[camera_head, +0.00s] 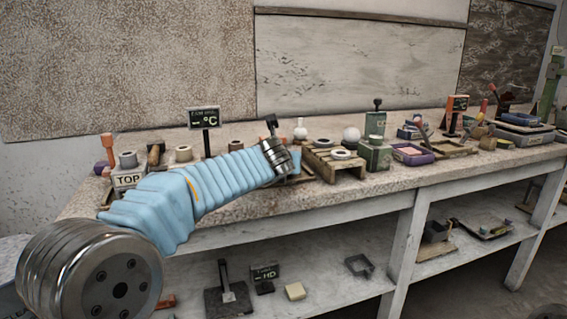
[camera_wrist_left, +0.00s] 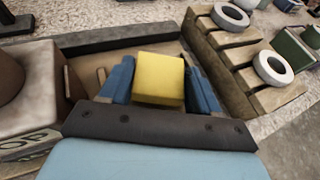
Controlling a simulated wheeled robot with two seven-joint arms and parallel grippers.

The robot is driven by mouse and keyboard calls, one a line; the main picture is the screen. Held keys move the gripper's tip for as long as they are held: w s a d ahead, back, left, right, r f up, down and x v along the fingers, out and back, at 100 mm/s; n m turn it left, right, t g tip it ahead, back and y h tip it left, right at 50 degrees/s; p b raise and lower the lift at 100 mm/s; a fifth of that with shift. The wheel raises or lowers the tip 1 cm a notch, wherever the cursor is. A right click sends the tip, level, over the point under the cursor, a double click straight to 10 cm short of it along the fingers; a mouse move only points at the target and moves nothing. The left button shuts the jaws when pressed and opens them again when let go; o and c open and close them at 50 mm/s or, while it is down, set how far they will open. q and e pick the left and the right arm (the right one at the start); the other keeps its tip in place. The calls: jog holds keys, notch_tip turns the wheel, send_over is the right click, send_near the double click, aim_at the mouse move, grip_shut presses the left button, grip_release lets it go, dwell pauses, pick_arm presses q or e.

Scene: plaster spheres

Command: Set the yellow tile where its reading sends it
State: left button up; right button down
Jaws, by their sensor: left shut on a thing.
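The yellow tile (camera_wrist_left: 159,78) shows in the left wrist view between the blue fingers of my left gripper (camera_wrist_left: 160,85), which is shut on it. A shallow wooden tray (camera_wrist_left: 85,80) lies below and behind it; I cannot tell whether the tile touches it. In the head view my left arm reaches over the bench, and the gripper end (camera_head: 284,163) mostly hides the tile. A black display (camera_head: 204,118) behind the arm shows a dash and °C. Another display (camera_head: 265,272) on the lower shelf shows HD. My right gripper is not in view.
A block marked TOP (camera_head: 128,178) stands left of the arm. A slatted wooden rack (camera_head: 335,165) with white rings stands close on the right, then a green box (camera_head: 375,155). The lower shelf holds a pale block (camera_head: 295,291) and a black stand (camera_head: 228,297).

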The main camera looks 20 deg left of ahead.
pick_arm(q)
jog(key=shift+f+b, duration=0.4)
jog(key=shift+f, duration=0.15)
jog(key=o, duration=1.2)
jog(key=shift+o, duration=0.2)
jog(key=shift+r, duration=0.1)
notch_tip(320, 180, up, 4)
jog(key=p, duration=0.4)
